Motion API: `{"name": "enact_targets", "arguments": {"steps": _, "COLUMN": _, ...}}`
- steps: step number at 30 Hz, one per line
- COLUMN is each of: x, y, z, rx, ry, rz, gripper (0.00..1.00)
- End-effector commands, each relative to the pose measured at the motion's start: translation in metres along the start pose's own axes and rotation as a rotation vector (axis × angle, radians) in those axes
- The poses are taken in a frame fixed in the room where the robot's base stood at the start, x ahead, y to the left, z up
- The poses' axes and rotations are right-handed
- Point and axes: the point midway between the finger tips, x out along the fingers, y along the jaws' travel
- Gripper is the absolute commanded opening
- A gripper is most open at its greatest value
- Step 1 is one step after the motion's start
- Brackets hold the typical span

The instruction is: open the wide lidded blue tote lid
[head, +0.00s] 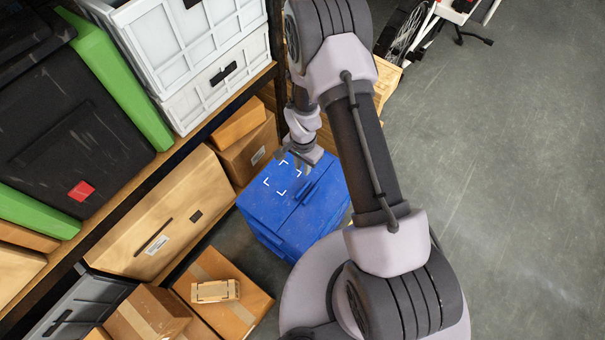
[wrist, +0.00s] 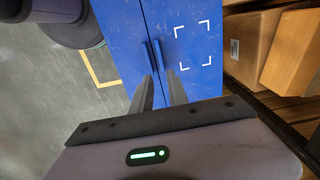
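The wide lidded blue tote (head: 262,214) stands on the floor beside the shelf in the head view. Its lid is closed, with two flaps meeting at a centre seam and a raised handle strip on each side of the seam. One flap bears white corner marks. The lid (wrist: 195,75) fills the middle of the wrist view, with the paired handles (wrist: 154,55) near the centre. My gripper (wrist: 159,80) is open and empty above the lid, its fingers apart on either side of the seam. In the head view my gripper (head: 302,162) is over the tote's far part. Contact cannot be told.
A shelf left of the tote holds white crates (head: 215,60), a black-and-green bin (head: 75,120) and a long cardboard box (head: 160,215). Cartons (head: 225,290) stand near the tote's left. Wooden crates lie behind it. The grey floor (head: 500,180) at right is clear.

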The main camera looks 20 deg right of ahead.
Motion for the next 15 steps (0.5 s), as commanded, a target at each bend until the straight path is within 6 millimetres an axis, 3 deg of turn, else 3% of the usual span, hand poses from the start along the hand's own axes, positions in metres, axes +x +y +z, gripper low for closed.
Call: {"name": "enact_targets", "arguments": {"steps": 15, "x": 0.134, "y": 0.001, "z": 0.001, "rx": -0.001, "ry": -0.002, "rz": 0.002, "gripper": 0.20}}
